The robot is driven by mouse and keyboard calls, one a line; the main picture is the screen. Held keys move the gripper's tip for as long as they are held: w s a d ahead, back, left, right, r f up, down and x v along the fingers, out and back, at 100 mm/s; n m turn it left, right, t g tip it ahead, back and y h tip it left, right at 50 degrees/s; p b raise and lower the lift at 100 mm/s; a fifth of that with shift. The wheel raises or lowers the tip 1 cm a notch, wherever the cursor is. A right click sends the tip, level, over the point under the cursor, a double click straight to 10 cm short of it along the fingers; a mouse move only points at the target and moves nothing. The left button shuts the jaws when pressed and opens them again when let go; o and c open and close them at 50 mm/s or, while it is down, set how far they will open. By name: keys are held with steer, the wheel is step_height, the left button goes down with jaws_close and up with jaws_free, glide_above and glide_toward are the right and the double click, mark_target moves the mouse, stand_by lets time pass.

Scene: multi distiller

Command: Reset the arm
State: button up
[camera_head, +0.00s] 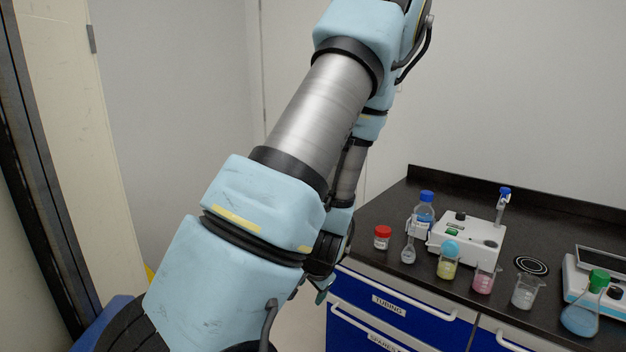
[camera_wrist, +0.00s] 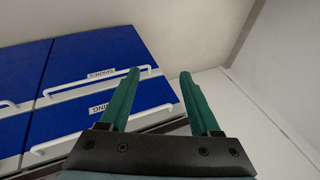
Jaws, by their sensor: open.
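My arm, light blue with bare metal sections, rises through the middle of the head view and bends back down beside the counter. My gripper (camera_wrist: 160,84) shows in the wrist view with two green fingers spread wide apart and nothing between them. In the head view only a small green piece of it shows low beside the drawers; the rest is hidden behind my arm. In the wrist view the fingers point toward the blue drawer fronts (camera_wrist: 95,50) and a pale floor or wall surface.
A black counter (camera_head: 385,215) stands at the right on blue drawers (camera_head: 385,318). It holds a red-capped jar (camera_head: 382,238), a blue-capped bottle (camera_head: 425,212), a white device (camera_head: 465,232), several beakers and a green-stoppered flask (camera_head: 582,315). A pale wall is behind; a cream panel (camera_head: 75,110) stands left.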

steer(key=s+a+r+n+g, duration=0.2)
steer(key=s+a+r+n, duration=0.1)
steer(key=r, duration=0.4)
steer(key=s+a+r+n+g+h, duration=0.1)
steer(key=s+a+r+n, duration=0.2)
steer(key=s+r+n, duration=0.2)
step_height(320, 180, up, 3)
steer(key=shift+s+r+g, duration=0.1)
steer(key=shift+s+g, duration=0.3)
steer(key=shift+a, duration=0.1)
